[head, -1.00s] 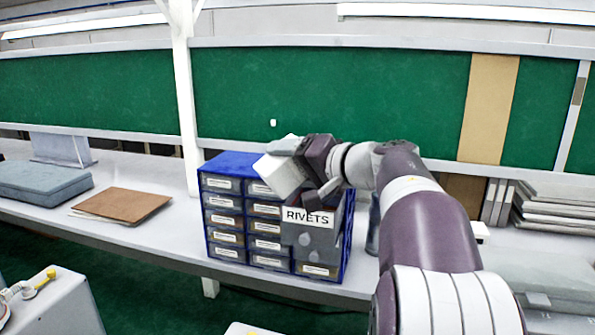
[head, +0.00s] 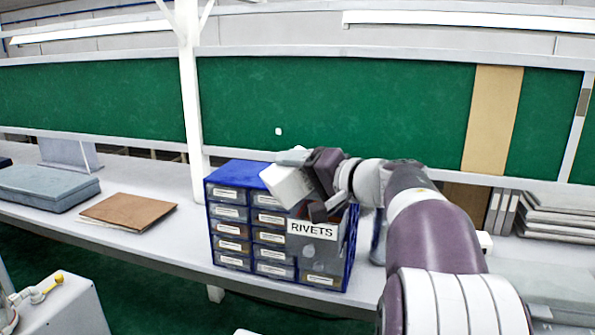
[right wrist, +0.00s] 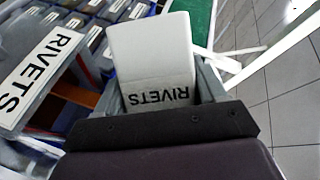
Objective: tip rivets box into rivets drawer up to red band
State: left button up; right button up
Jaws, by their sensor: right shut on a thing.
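The rivets box (head: 287,187) is a white box, tilted, held by my right gripper (head: 312,180) above the pulled-out rivets drawer. In the right wrist view the box (right wrist: 150,50) has its RIVETS label upside down, between the fingers of the gripper (right wrist: 158,95). The rivets drawer (head: 320,255) is grey and see-through, with a large RIVETS label on its front; it also shows at the left of the right wrist view (right wrist: 40,75). An orange-red strip (right wrist: 75,93) shows inside it, perhaps the red band. The rivet level and any falling rivets cannot be made out. My left gripper is out of view.
The blue cabinet (head: 240,167) with several small labelled drawers stands on the white bench (head: 180,235). A brown folder (head: 128,210) and a grey-blue case (head: 45,188) lie to its left. Stacked grey binders (head: 550,213) lie to the right.

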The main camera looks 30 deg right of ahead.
jog(key=shift+s+r+p, duration=0.1)
jog(key=shift+r+p, duration=0.1)
jog(key=shift+p, duration=0.2)
dwell(2.3)
jog(key=shift+d+r+m+t+p, duration=0.1)
jog(key=shift+r+m+t+p, duration=0.45)
jog(key=shift+p, duration=1.1)
jog(key=shift+f+m+g, duration=0.2)
jog(key=shift+m+g, duration=0.05)
dwell(1.4)
jog(key=shift+d+r+m+y+p, duration=0.1)
jog(key=shift+r+m+y+p, duration=0.25)
jog(key=shift+p, duration=1.25)
jog(key=shift+f+m, duration=0.15)
jog(key=shift+m, duration=0.1)
